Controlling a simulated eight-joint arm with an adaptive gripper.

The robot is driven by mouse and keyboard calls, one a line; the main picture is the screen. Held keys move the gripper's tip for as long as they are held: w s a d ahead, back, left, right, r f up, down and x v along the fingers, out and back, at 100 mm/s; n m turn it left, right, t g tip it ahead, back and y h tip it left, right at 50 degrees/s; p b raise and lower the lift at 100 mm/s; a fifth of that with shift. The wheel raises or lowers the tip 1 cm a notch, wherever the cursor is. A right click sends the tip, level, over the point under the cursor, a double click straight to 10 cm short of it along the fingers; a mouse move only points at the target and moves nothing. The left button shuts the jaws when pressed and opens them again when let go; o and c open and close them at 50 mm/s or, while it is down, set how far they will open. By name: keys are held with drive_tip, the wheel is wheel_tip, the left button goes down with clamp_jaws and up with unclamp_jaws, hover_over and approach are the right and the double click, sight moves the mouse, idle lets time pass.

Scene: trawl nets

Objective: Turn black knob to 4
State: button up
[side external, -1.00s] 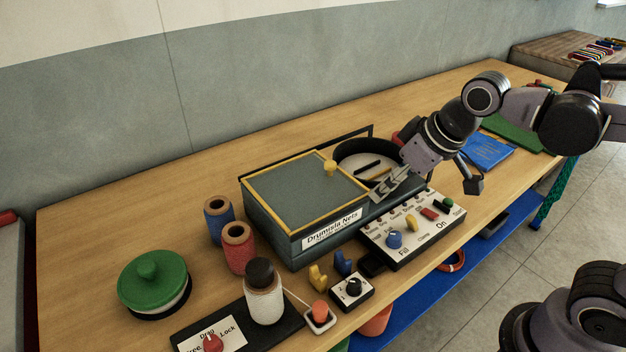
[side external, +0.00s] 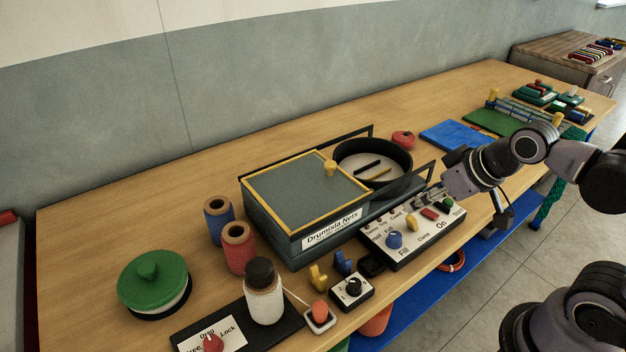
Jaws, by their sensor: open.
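The black knob (side external: 354,287) sits on a small white-topped dial box (side external: 340,297) near the table's front edge. Numbers are printed around it, but most are too small to read, and I cannot tell exactly where the knob points. My gripper (side external: 428,198) is open over the back part of the white control panel, well to the right of and behind the black knob. It is apart from the knob, and its fingertips are small and partly lost against the panel.
The control panel (side external: 400,252) carries a blue knob (side external: 394,239) and several coloured switches. The box labelled Drumisia Nets (side external: 290,250) stands behind the dial box. Blue and yellow small pieces (side external: 318,277) stand close by. An orange button (side external: 320,311) and a white bottle (side external: 264,300) are to the left.

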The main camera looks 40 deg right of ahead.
drive_tip(key=n, duration=0.1)
drive_tip(key=n+g+y, duration=0.4)
drive_tip(key=n+g, duration=0.3)
drive_tip(key=n, duration=1)
approach(356, 282)
drive_tip(key=shift+x, duration=4.2)
clamp_jaws()
